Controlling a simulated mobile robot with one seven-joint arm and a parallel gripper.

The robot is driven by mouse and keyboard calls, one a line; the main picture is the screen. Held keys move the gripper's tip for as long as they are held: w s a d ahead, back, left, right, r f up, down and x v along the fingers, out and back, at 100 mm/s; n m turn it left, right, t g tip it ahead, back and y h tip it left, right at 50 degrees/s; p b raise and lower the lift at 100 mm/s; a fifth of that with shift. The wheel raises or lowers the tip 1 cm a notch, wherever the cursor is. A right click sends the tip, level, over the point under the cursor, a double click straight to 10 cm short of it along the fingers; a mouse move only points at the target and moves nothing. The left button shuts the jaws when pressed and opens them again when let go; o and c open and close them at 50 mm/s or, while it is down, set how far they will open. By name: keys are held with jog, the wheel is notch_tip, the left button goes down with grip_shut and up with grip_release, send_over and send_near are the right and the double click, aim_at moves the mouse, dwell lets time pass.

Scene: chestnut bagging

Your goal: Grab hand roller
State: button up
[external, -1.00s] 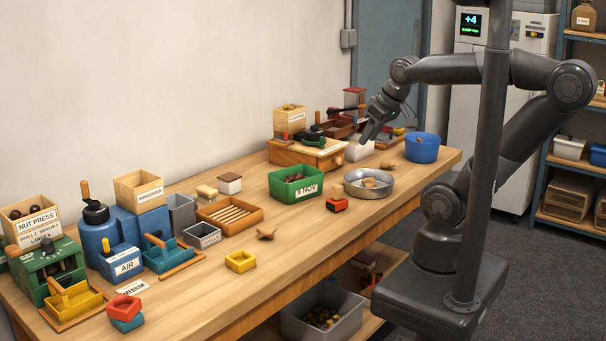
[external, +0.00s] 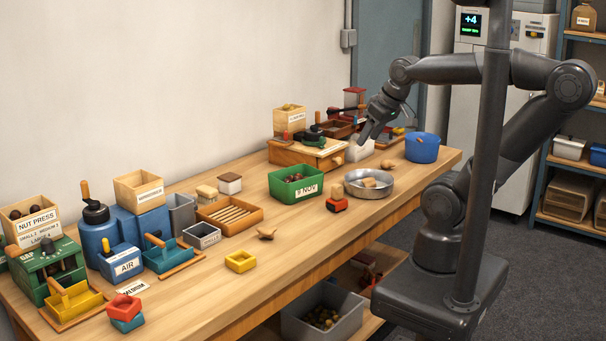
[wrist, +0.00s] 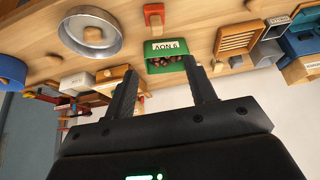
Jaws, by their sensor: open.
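I cannot pick out a hand roller for certain. A red and wooden piece also shows at the top of the wrist view (wrist: 153,14). My gripper (external: 369,136) is open and empty, raised above the back right part of the table. In the wrist view its two fingers (wrist: 160,78) point toward the green bin, apart from it.
A blue tub (external: 422,148) stands right of the pan, and a wooden box with a black-handled tool (external: 305,152) stands behind. A slatted wooden tray (external: 230,214) and a yellow box (external: 241,261) lie left. The table's front right strip is mostly clear.

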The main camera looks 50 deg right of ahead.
jog(key=m+g, duration=0.2)
jog(key=g, duration=0.4)
send_near(337, 185)
jog(key=f, duration=0.5)
jog(key=shift+s+a, duration=0.15)
jog(key=shift+a, duration=0.15)
jog(key=shift+d+f, duration=0.15)
jog(key=shift+f, duration=1.2)
jog(key=shift+d+f, duration=0.15)
jog(key=shift+f, duration=1.25)
grip_shut()
